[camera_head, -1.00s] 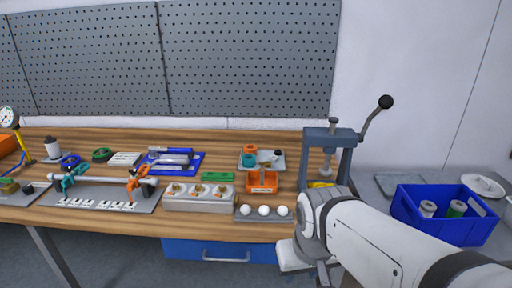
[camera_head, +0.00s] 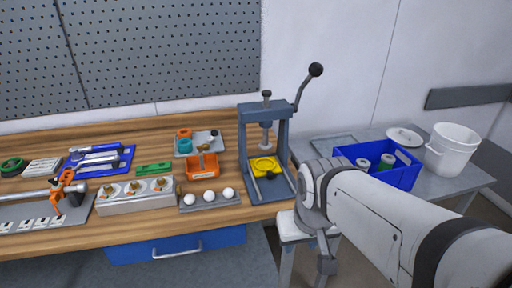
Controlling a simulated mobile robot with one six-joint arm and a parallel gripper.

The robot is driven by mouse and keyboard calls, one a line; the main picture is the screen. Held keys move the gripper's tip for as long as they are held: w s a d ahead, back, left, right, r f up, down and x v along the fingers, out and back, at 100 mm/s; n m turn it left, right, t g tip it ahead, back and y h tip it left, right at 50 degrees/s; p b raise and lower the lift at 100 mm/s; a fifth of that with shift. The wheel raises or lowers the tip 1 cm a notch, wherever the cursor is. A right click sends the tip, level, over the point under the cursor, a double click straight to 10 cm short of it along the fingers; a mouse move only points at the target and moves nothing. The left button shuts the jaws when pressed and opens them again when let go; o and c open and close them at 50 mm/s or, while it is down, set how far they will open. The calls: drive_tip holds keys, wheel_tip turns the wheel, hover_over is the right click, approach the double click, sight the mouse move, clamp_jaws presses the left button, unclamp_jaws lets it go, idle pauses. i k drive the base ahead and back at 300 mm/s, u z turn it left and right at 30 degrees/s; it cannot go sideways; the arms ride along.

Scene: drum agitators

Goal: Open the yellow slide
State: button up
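A yellow piece (camera_head: 263,164) with a round opening and a dark knob at its front lies on the base of the grey-blue lever press (camera_head: 246,140), under the ram. It is the only yellow part that I see here, and it looks like the slide. I cannot tell how far out it is. My gripper (camera_head: 326,266) hangs low in front of the bench's right end, right of and below the press, apart from the yellow piece. Its fingers are too small and turned away to read.
The press handle (camera_head: 316,70) sticks up to the right. Left of the press are an orange bin (camera_head: 202,172), a rack of white balls (camera_head: 209,202) and a grey socket block (camera_head: 136,203). A blue crate (camera_head: 403,176) and a white bucket (camera_head: 452,150) stand on the right side table.

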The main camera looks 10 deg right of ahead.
sight(266, 166)
drive_tip(key=z, duration=0.05)
drive_tip(key=k, duration=1.3)
drive_tip(key=z, duration=0.25)
drive_tip(key=i, duration=1.75)
drive_tip(key=u, duration=0.5)
